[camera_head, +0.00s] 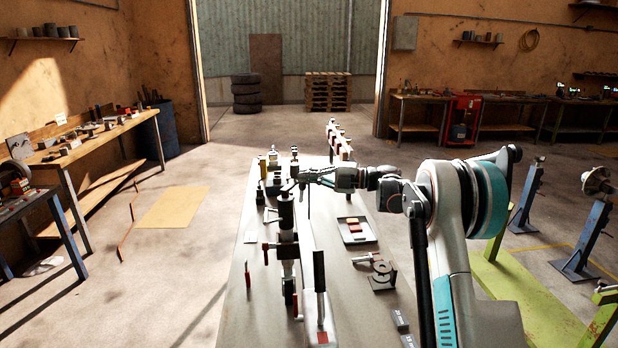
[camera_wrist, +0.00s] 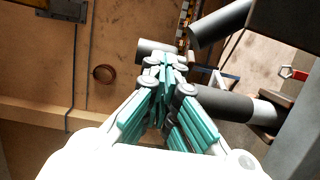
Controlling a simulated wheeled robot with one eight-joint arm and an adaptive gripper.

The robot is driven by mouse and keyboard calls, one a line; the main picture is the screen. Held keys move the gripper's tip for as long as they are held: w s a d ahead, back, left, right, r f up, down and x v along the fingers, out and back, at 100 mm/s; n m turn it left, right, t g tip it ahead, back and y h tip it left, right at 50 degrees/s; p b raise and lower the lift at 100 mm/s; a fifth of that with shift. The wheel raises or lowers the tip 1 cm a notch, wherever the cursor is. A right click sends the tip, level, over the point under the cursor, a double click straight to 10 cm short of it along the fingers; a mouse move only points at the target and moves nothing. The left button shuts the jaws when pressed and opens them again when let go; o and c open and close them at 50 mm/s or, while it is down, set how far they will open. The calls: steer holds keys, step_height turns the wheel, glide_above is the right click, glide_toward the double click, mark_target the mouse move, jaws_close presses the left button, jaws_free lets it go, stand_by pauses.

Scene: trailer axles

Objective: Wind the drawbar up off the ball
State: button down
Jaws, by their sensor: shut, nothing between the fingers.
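In the head view an upright jack post (camera_head: 287,215) with a dark upper tube stands on the near half of the long grey bench. A pale bar (camera_head: 308,240), apparently the drawbar, runs beside it along the bench. The ball cannot be made out. My gripper (camera_head: 298,175) is by the top of the post; whether it touches cannot be told. In the wrist view my gripper (camera_wrist: 165,62) has its teal fingers together, with nothing between them. A dark cylinder (camera_wrist: 152,46), possibly the crank grip, shows just beyond the fingertips.
The bench (camera_head: 235,310) carries a grey tray (camera_head: 355,238) with red-brown blocks, a dark bracket (camera_head: 381,276) and an upright dark lever (camera_head: 320,275). Several small items stand at its far end. Green and blue stands (camera_head: 526,195) are at right. The floor at left is mostly open.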

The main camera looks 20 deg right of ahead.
steer(key=shift+w+a, duration=0.15)
steer(key=shift+w, duration=0.25)
stand_by(0.9)
stand_by(0.8)
